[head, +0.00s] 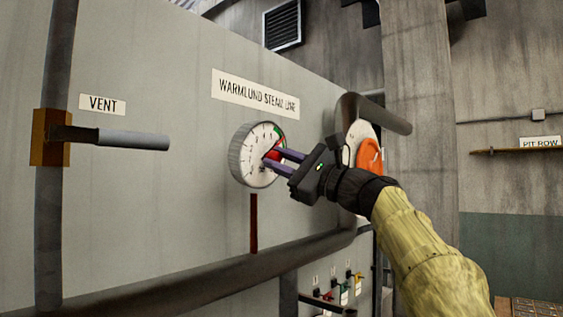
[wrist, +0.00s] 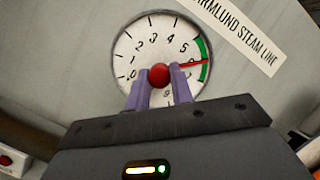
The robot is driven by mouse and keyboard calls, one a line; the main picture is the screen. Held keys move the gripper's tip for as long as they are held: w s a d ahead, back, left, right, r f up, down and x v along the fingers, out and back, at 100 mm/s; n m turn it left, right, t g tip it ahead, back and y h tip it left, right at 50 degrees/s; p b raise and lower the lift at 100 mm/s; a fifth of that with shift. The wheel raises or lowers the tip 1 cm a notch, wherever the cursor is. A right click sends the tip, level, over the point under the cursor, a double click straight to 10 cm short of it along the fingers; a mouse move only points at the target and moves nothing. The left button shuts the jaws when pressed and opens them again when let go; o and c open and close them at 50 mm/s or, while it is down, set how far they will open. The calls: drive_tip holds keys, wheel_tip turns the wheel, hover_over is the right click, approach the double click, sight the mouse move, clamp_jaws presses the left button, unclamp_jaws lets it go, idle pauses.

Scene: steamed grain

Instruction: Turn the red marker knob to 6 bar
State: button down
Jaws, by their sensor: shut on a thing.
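The round white gauge (head: 246,158) is on the grey panel under the "WARMLUND STEAM LINE" sign; it also shows in the wrist view (wrist: 135,50). The red marker knob (wrist: 160,75) sits at the dial's centre. My gripper (head: 270,158) is shut on the knob, one purple finger on each side. My fingers hide the lower dial, and I cannot make out a separate needle.
A vent lever (head: 134,140) sticks out at the left. A bent pipe (head: 375,112) and an orange-and-white fitting (head: 369,155) stand close right of the gauge, behind my wrist. A thick pipe (head: 200,275) runs below.

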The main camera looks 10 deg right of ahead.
drive_tip(key=shift+w+f, duration=0.1)
drive_tip(key=shift+f, duration=0.1)
drive_tip(key=c, duration=1.2)
unclamp_jaws()
drive_tip(key=shift+d, duration=0.1)
drive_tip(key=shift+r, duration=0.1)
drive_tip(key=b+v, duration=0.7)
drive_tip(key=v, duration=1)
drive_tip(key=shift+d, duration=0.1)
